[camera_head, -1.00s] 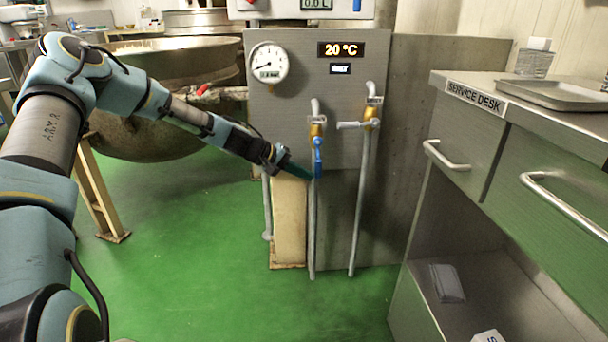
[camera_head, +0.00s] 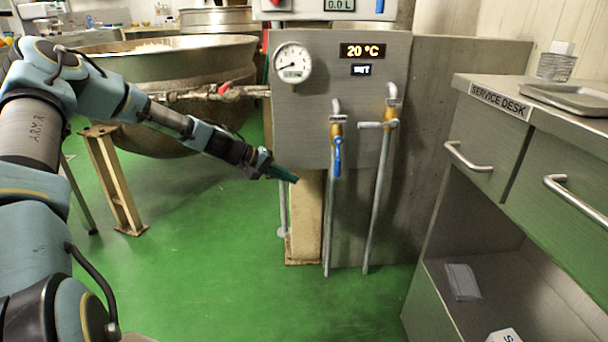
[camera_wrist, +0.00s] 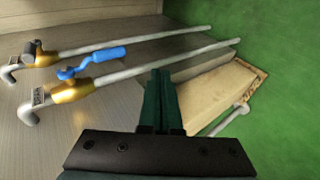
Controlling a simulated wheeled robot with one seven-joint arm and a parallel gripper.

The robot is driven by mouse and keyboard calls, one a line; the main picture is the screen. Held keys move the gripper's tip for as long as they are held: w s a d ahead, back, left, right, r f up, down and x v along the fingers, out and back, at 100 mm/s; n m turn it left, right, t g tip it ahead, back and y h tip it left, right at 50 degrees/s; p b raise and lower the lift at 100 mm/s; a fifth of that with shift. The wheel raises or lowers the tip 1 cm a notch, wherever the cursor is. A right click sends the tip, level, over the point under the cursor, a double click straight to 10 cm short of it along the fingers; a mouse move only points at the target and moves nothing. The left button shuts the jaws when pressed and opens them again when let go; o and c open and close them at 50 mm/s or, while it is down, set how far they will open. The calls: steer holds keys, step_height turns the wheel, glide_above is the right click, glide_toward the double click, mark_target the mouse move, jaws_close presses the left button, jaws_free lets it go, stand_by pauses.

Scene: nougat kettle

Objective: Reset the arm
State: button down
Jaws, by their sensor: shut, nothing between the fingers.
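My gripper (camera_head: 288,175) is shut and empty at the end of my outstretched arm. It points right and slightly down, in front of the lower left part of the grey control panel (camera_head: 300,120). It is left of the blue valve handle (camera_head: 337,157) and apart from it. In the wrist view my green fingers (camera_wrist: 158,100) are pressed together, with the blue handle (camera_wrist: 100,59) up and to their left. The blue handle hangs down along its pipe.
A large kettle (camera_head: 160,95) on legs stands behind my arm. The panel carries a gauge (camera_head: 292,63), a 20 °C display (camera_head: 362,51) and two pipes. A service desk (camera_head: 520,125) with drawers stands at the right. Green floor (camera_head: 210,270) is clear below my arm.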

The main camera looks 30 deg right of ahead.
steer(key=shift+w+a, duration=0.2)
steer(key=shift+a, duration=0.65)
steer(key=shift+w+a, duration=0.15)
steer(key=shift+a, duration=0.65)
steer(key=s+a+r+n+t+y, duration=0.1)
steer(key=s+a+r+y, duration=0.4)
steer(key=a, duration=0.7)
steer(key=s+a+r+n+t+y, duration=0.15)
steer(key=s+a, duration=0.45)
steer(key=a, duration=0.7)
steer(key=s+a+r+t+y, duration=0.1)
steer(key=s+a+r+y, duration=0.4)
steer(key=a, duration=0.7)
step_height(320, 180, up, 27)
steer(key=h+p, duration=0.1)
steer(key=p, duration=2.7)
steer(key=shift+s+r+p, duration=0.2)
steer(key=shift+s+p, duration=0.15)
steer(key=shift+s, duration=0.05)
